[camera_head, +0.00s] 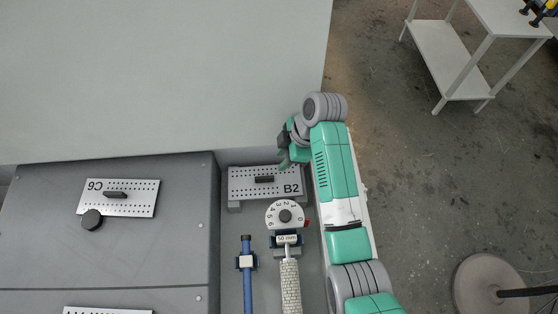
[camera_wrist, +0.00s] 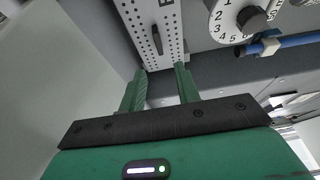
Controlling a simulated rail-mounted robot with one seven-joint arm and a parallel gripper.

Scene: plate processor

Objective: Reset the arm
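My gripper (camera_head: 287,158) is at the end of my green and grey arm, close to the far edge of the plate marked B2 (camera_head: 239,190). In the wrist view my gripper (camera_wrist: 161,69) shows two green fingers standing apart with nothing between them. The B2 plate (camera_wrist: 172,53) lies beyond the fingertips, with its black handle (camera_wrist: 157,40) just past the gap. In the head view the plate's black handle (camera_head: 264,179) is clear of the fingers. I cannot tell how far the fingertips are from the plate.
A numbered dial (camera_head: 285,215), a blue rod (camera_head: 247,275) and a chequered cylinder (camera_head: 290,285) lie in front of B2. A plate marked C6 (camera_head: 140,204) rests on the grey block (camera_head: 190,240) at left. A pale wall (camera_head: 160,80) stands behind. A white shelf table (camera_head: 450,60) is far right.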

